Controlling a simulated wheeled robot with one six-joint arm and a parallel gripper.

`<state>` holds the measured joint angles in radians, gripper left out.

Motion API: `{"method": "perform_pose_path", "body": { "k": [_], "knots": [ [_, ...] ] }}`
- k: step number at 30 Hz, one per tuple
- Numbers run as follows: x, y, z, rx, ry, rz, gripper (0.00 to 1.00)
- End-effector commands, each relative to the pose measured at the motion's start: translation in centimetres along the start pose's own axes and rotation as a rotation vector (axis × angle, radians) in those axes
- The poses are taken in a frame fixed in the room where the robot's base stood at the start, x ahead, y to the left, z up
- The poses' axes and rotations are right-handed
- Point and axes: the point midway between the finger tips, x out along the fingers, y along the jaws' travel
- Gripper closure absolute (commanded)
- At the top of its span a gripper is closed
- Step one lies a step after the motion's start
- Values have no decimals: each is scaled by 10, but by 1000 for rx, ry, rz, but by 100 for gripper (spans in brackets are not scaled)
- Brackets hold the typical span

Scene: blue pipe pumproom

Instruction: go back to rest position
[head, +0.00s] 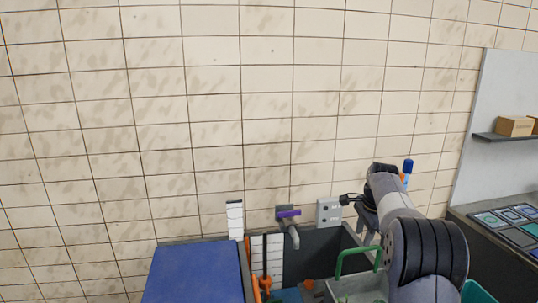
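My arm rises from the lower right of the head view, and its far end hangs near the tiled wall. My gripper (366,234) appears to point downward there, small and partly hidden by my own arm. I cannot tell whether its fingers are open or shut, or whether they hold anything. It is to the right of a grey wall box (328,211) and above a bin with a green handle (358,252).
A tap with a purple handle (288,213) is on the wall. A blue panel (196,273) is at lower left, with orange tools (263,283) beside it. At right are a shelf (495,137) with a cardboard box (515,126) and a dark counter (462,222). A blue-capped item (407,167) stands behind my arm.

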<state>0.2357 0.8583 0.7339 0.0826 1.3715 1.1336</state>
Motion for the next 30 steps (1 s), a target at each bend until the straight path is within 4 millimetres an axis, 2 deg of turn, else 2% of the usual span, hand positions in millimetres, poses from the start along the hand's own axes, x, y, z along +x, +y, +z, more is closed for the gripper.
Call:
{"method": "perform_pose_path", "body": {
  "k": [8, 10, 15, 21, 30],
  "knots": [
    [55, 1, 0, 0, -2, 4, 64],
    [75, 4, 0, 0, -1, 3, 64],
    [106, 10, 0, 0, -1, 1, 64],
    [123, 13, 0, -1, 0, 0, 64],
    [124, 14, 0, 0, 0, 1, 64]
  ]
}}
